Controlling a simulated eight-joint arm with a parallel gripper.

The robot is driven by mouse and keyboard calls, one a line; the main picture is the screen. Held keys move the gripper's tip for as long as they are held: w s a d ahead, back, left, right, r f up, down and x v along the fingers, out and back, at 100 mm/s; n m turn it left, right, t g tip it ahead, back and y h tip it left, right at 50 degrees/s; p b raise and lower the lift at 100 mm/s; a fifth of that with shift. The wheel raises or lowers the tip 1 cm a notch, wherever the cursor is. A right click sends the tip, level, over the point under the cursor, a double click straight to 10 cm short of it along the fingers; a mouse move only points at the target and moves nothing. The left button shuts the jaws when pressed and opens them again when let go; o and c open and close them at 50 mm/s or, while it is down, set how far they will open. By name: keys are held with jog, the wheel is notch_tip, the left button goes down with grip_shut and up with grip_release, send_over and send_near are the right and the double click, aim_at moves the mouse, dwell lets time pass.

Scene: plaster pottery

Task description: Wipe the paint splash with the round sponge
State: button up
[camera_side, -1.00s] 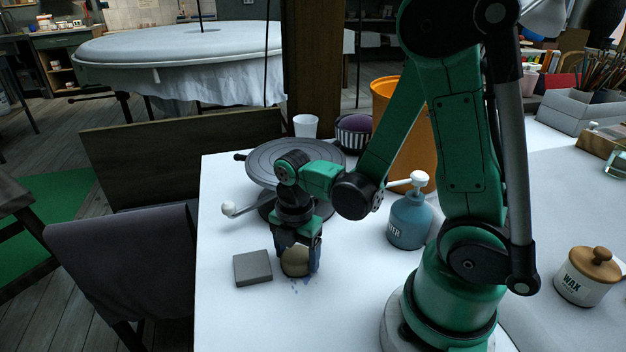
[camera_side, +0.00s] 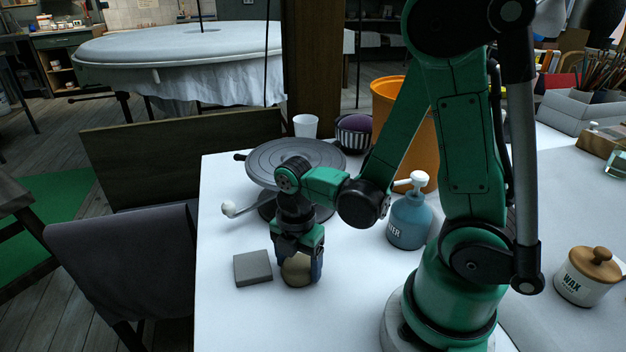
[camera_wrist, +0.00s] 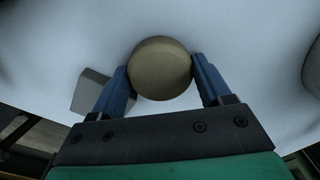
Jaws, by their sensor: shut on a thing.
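The round sponge (camera_side: 296,270) is tan and sits between the blue fingers of my gripper (camera_side: 301,268), low over the white table. In the wrist view the sponge (camera_wrist: 161,68) shows as a round tan disc held between the two blue fingers of my gripper (camera_wrist: 164,80). My gripper is shut on it. The sponge appears to be at the table surface, but I cannot tell for sure that it touches. No paint splash shows in either current view; the spot under the sponge and gripper is hidden.
A grey rectangular block (camera_side: 253,267) lies just left of the sponge. A grey turntable (camera_side: 262,161) stands behind my gripper. A blue pump bottle (camera_side: 409,219) stands to the right. A wax jar (camera_side: 587,276) is far right. The table's front left (camera_side: 237,318) is clear.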

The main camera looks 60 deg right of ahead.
jog(key=shift+w+d, duration=1.2)
jog(key=shift+d, duration=0.25)
notch_tip(320, 180, up, 2)
jog(key=shift+s+r, duration=0.1)
jog(key=shift+s, duration=0.05)
jog(key=shift+r, duration=2.9)
